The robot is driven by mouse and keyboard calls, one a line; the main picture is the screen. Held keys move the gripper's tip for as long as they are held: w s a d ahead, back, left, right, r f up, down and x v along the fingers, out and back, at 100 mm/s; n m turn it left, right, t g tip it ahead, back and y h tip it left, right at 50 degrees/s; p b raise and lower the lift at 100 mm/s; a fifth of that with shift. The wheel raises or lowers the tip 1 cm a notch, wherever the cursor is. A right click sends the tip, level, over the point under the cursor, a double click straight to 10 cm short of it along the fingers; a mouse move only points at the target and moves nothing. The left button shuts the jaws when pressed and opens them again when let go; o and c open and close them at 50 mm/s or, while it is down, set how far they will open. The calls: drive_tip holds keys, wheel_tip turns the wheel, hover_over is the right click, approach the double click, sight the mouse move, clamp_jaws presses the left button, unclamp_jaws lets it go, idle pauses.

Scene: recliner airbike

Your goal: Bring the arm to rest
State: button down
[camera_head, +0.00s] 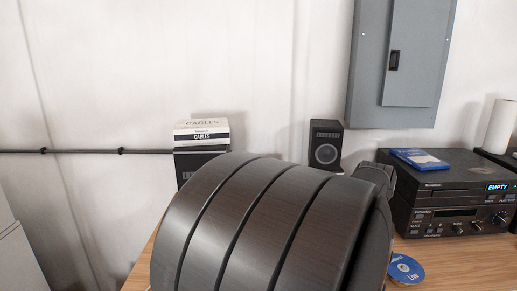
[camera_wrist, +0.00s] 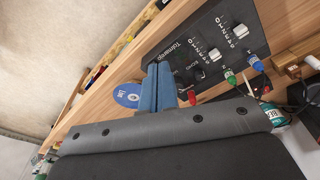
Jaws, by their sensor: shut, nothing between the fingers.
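My gripper (camera_wrist: 158,72) shows in the wrist view as two blue-grey fingers pressed together, shut and empty. They extend over the wooden table (camera_wrist: 100,115), between a blue disc and a black mixer-like unit. Whether the fingertips touch anything below cannot be told. My arm (camera_head: 270,225) fills the lower middle of the head view as a large dark, banded, curved form. The fingers cannot be made out in the head view.
A black stereo unit (camera_head: 455,205) bears a blue case (camera_head: 421,159). A blue disc (camera_head: 406,268) lies in front. A small speaker (camera_head: 326,146) and a cables box (camera_head: 202,132) stand behind my arm. The mixer-like unit (camera_wrist: 205,45) has knobs and plugs.

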drive_tip(key=shift+s+a+r, duration=0.15)
drive_tip(key=shift+s+a, duration=1.05)
drive_tip(key=shift+a, duration=0.05)
drive_tip(key=c, duration=2.2)
unclamp_jaws()
